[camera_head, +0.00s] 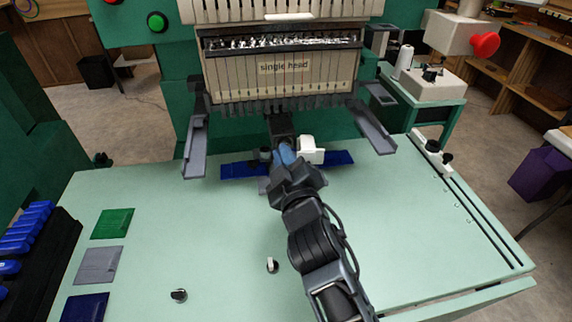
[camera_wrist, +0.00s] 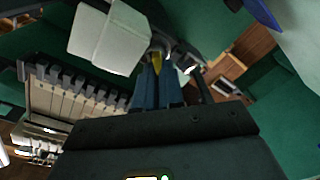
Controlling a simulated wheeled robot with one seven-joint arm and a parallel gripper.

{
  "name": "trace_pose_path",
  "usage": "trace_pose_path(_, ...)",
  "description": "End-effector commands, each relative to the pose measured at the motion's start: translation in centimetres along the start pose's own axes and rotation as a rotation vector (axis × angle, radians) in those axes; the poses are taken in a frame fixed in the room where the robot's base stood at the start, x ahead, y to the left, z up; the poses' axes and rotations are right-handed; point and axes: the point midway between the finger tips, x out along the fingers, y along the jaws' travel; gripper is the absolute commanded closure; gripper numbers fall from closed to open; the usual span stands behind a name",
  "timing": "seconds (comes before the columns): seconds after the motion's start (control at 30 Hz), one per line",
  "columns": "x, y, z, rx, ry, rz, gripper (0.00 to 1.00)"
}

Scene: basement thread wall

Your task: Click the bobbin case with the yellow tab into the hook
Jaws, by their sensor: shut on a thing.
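My gripper (camera_head: 284,152) reaches in under the middle of the embroidery head, over the blue strip. Its blue fingers (camera_wrist: 157,88) are closed together in the wrist view. They hold the yellow tab (camera_wrist: 157,63), which shows between the fingertips. The bobbin case body is mostly hidden past the fingertips, at a dark metal part (camera_wrist: 160,43) that seems to be the hook area. I cannot tell whether the case is seated or only near it. In the head view the case is hidden by my gripper, below the dark arm (camera_head: 281,127).
A white block (camera_head: 311,150) stands just right of my fingers; it is large in the wrist view (camera_wrist: 108,38). Grey brackets (camera_head: 195,140) (camera_head: 372,125) flank the head. Coloured squares (camera_head: 98,264) lie left.

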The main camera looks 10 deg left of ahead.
Motion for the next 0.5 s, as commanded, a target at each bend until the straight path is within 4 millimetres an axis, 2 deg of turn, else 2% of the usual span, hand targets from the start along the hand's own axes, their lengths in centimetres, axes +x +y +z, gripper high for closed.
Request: trace_pose_path(0.5,0.68,0.03,0.03,0.000,0.000,0.000,1.00)
